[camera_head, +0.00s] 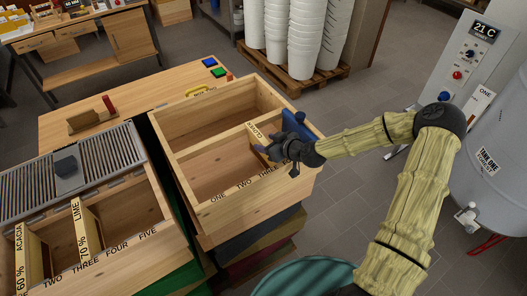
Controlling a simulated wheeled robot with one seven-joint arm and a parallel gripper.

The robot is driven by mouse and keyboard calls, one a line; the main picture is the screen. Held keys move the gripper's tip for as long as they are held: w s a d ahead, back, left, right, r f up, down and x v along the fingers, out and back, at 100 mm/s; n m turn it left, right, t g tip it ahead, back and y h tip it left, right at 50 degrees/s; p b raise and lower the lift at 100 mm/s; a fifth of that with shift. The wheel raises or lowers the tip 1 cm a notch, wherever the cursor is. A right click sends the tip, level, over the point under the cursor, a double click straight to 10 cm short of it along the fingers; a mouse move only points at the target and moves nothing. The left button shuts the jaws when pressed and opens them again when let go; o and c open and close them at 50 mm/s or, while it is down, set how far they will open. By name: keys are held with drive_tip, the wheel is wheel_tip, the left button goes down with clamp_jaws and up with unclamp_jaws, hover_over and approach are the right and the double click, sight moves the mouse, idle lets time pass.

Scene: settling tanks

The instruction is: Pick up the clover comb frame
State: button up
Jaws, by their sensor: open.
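The clover comb frame (258,133) shows as a pale yellow bar with dark lettering that reads as CLOVER. It sits at the right part of the open wooden box (200,195) whose front edge is marked ONE, TWO, THREE. My gripper (272,153) is open at the near end of this frame, above the box. My dark gripper body covers part of the frame's near end, and I cannot tell whether the fingers touch it. A blue part (299,124) shows just behind my gripper at the box's right wall.
A second wooden box (140,262) at left holds the lime frame (87,235) and acacia frame (28,262). A grey grate (100,160) lies behind them. A metal tank (490,140) stands at right. White buckets (317,35) stand on a pallet behind. Floor is clear between.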

clamp_jaws()
idle(0.3)
drive_tip(key=shift+r, duration=0.1)
wheel_tip(320, 180, up, 18)
drive_tip(key=b, duration=0.4)
idle(0.4)
drive_tip(key=shift+a, duration=0.1)
idle(0.5)
